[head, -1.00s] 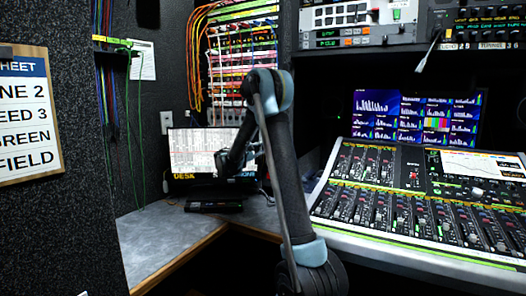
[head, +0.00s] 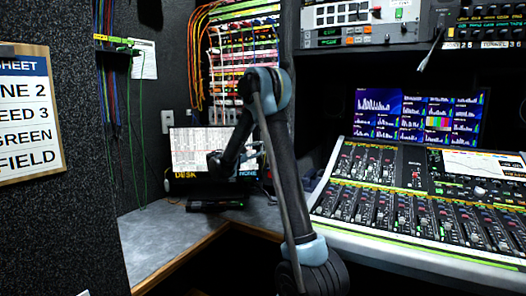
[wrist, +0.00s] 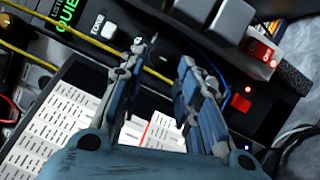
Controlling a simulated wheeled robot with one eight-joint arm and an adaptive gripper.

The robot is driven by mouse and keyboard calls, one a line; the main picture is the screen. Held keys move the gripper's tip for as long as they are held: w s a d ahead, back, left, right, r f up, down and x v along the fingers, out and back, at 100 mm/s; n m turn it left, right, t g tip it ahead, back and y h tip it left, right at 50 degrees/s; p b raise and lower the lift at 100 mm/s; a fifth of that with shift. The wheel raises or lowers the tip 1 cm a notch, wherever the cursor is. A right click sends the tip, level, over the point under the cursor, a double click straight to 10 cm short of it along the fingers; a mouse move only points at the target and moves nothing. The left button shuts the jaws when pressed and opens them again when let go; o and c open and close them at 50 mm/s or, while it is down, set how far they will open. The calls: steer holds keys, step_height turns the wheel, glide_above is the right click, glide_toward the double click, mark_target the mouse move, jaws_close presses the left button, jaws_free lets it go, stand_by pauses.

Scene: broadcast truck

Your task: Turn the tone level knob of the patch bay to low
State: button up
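In the head view the patch bay (head: 240,60), a rack full of coloured cables, stands at the back. My gripper (head: 214,162) is below it, in front of a lit screen (head: 188,146). In the wrist view my gripper (wrist: 162,60) has its two fingers apart, with nothing visibly held between them. A pale square marked TONE (wrist: 103,27) is on a dark panel, up and left of the fingertips. A small dark shape lies near the tips; I cannot tell whether it is the tone level knob, or what its setting is.
Yellow cables (wrist: 60,29) cross the panel in the wrist view, and a red button (wrist: 241,103) is right of the fingers. In the head view the grey desk (head: 165,240) is clear in front. A mixing console (head: 425,215) stands at right.

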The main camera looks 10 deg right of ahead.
steer(key=v, duration=0.7)
steer(key=shift+s+a+f, duration=0.1)
